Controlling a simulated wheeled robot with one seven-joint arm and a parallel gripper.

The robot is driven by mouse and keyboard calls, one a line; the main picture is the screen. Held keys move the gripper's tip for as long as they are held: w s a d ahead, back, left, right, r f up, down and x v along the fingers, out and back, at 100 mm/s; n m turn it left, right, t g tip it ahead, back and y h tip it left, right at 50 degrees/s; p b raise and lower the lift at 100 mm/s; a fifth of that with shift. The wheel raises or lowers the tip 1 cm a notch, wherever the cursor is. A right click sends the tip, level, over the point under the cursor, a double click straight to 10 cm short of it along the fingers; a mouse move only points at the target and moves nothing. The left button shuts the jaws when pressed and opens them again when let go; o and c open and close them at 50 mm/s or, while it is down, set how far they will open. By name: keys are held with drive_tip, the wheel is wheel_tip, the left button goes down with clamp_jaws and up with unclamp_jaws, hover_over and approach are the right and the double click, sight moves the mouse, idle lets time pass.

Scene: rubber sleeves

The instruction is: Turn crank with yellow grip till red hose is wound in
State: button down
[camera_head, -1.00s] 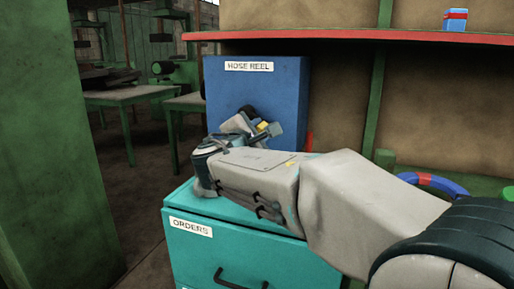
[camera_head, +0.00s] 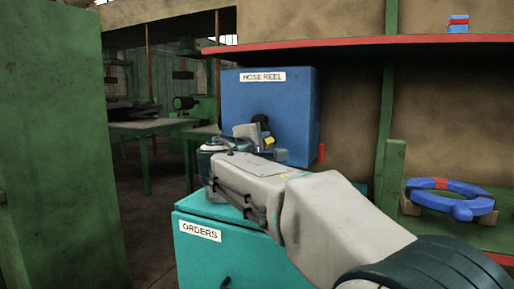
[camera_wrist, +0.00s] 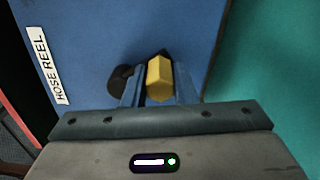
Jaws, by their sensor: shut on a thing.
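The blue hose reel box (camera_head: 295,110), labelled HOSE REEL, stands on the teal cabinet. The yellow grip (camera_wrist: 159,80) of the crank sits between the two fingers of my gripper (camera_wrist: 158,92), which is shut on it. In the head view a bit of the yellow grip (camera_head: 269,141) shows beside my gripper (camera_head: 262,138), in front of the box's face. A dark crank part (camera_head: 260,120) shows just above it; the rest of the crank is hidden by my gripper. A short red piece (camera_head: 321,152), perhaps the red hose, shows at the box's right side.
The teal cabinet (camera_head: 220,262) has an ORDERS label. A red-edged shelf (camera_head: 400,42) runs above the box, with a small blue and red object (camera_head: 458,23) on it. A blue ring with red marks (camera_head: 450,198) lies at right. A green panel (camera_head: 55,130) stands at left.

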drive_tip(key=c, duration=1.2)
unclamp_jaws()
drive_tip(key=shift+o, duration=0.2)
drive_tip(key=p+v, duration=0.1)
drive_tip(key=v, duration=1.3)
drive_tip(key=shift+p, duration=0.35)
drive_tip(key=shift+w, duration=0.1)
